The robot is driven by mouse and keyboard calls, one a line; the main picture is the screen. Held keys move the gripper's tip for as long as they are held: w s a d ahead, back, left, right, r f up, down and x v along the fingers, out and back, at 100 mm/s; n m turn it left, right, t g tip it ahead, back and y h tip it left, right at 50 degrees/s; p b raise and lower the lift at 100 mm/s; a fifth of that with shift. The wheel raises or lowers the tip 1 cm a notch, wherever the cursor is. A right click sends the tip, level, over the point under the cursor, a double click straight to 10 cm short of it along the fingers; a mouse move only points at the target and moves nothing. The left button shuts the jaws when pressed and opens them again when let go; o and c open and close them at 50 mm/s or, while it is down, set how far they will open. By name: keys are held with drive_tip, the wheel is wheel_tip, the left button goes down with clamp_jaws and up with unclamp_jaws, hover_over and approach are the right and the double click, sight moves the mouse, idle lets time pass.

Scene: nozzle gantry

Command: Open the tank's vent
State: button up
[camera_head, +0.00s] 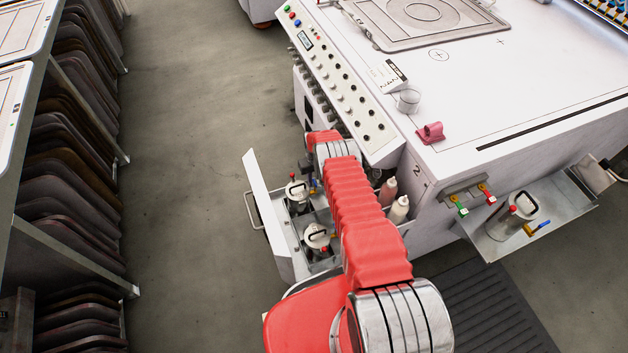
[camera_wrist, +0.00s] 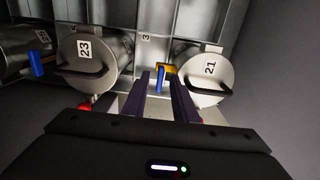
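In the wrist view, two metal tanks with black lid handles stand in a compartmented metal drawer: tank 23 (camera_wrist: 92,55) on the left and tank 21 (camera_wrist: 207,76) on the right. A blue lever (camera_wrist: 160,82) on a yellow fitting (camera_wrist: 165,69) shows between them, close to tank 21. My gripper (camera_wrist: 167,76) is open, its dark fingers apart around the line of sight to the blue lever; contact cannot be told. A red part (camera_wrist: 84,106) sits beside tank 23. In the head view, the drawer tanks (camera_head: 297,191) (camera_head: 316,237) show left of my red arm. Which part is the vent is unclear.
Two bottles (camera_head: 398,210) stand in the drawer (camera_head: 262,199) near my arm. A pink object (camera_head: 430,132) and clear cup (camera_head: 408,100) sit on the white machine.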

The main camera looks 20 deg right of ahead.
drive_tip(key=shift+c, duration=0.4)
clamp_jaws()
drive_tip(key=shift+a, duration=0.25)
drive_tip(key=shift+d, duration=0.25)
